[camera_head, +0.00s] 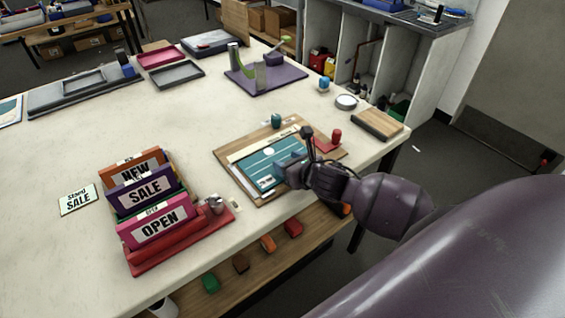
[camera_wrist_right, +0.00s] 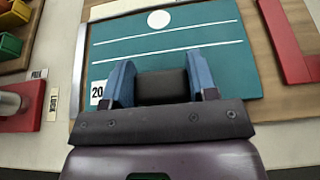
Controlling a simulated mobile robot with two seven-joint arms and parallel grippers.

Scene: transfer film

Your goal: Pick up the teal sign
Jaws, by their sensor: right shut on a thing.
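The teal sign (camera_head: 259,173), a flat panel with white lines and a white disc, lies on a wooden board (camera_head: 226,158) near the table's right edge. In the right wrist view the teal sign (camera_wrist_right: 205,55) fills the upper middle, with a white "20" tag (camera_wrist_right: 98,91) at its left. My right gripper (camera_head: 284,166) is over the sign's right part. In the right wrist view its blue fingers (camera_wrist_right: 162,82) are closed on the sides of a small black block (camera_wrist_right: 162,90). Whether the block touches the sign is hidden. My left gripper is not in view.
A red rack (camera_head: 185,243) holds "NEW", "SALE" and "OPEN" signs on the left. A "SALE" card (camera_head: 78,199) lies beside it. A red piece (camera_head: 331,147) sits right of the sign, and a wooden block (camera_head: 377,124) at the table edge. The table's middle is clear.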

